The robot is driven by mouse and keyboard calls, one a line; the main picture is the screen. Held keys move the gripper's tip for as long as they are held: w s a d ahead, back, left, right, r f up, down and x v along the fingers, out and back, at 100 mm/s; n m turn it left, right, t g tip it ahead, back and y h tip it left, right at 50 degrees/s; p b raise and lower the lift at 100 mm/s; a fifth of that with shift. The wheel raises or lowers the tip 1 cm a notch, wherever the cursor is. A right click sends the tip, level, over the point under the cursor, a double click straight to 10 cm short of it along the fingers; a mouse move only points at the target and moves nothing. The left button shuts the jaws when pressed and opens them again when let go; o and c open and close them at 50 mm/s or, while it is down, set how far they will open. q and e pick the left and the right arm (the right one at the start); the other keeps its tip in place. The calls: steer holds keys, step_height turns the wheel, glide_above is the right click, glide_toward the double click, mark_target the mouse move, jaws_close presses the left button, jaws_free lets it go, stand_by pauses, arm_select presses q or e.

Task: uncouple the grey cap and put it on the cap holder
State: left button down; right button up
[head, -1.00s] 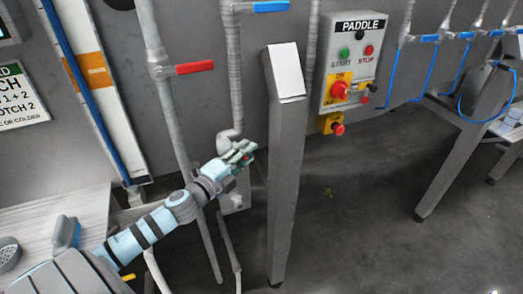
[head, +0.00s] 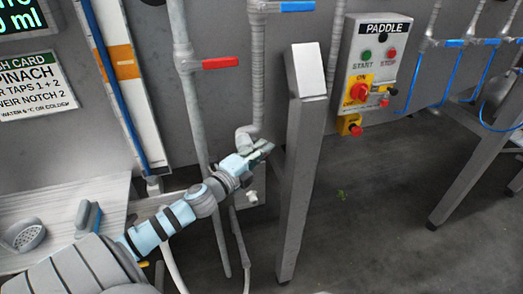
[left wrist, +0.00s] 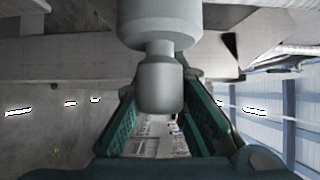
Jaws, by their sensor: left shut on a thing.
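My left gripper (head: 262,148) is at the lower end of the grey wall pipe (head: 257,85), just below its bend. In the left wrist view my left gripper (left wrist: 165,120) has its green-padded fingers on both sides of a grey cylindrical piece, which I take to be the grey cap (left wrist: 160,88). It is shut on this piece. A narrow neck joins the piece to a wider grey fitting (left wrist: 158,22) above; I cannot tell whether they are coupled. In the head view the fingers hide the cap. I cannot make out the cap holder. My right gripper is not in view.
A grey steel post (head: 303,160) stands close to the right of my left gripper. A pipe with a red lever (head: 220,63) runs down at its left. The paddle control box (head: 376,60) is on the wall farther right. A counter (head: 55,215) with a blue-handled tool (head: 88,217) is at left.

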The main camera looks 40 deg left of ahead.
arm_select(q)
steer(key=shift+w+d+r+n+y+p, duration=0.1)
steer(key=shift+w+r+n+y+p, duration=0.05)
steer(key=shift+n+y+p, duration=0.45)
steer(key=shift+w+a+f+n+g+y+b, duration=0.1)
steer(key=shift+w+a+n+g+y+b, duration=0.2)
steer(key=shift+w+n+g+y+b, duration=1.45)
steer(key=shift+w+a+f+n+g+y+b, duration=0.1)
steer(key=shift+a+n+g+y+b, duration=0.25)
steer(key=shift+n+g+y+b, duration=3.1)
steer(key=shift+w+a+f+n+g+y+b, duration=0.1)
steer(key=shift+w+a+n+g+y+b, duration=0.2)
steer(key=shift+w+n+g+y+b, duration=1.45)
steer(key=s+y+b, duration=0.1)
steer(key=n+y+b, duration=0.1)
steer(key=y, duration=0.1)
steer(key=shift+s+r+g, duration=0.1)
steer(key=shift+s+g, duration=0.25)
steer(key=c, duration=1.6)
jaws_free()
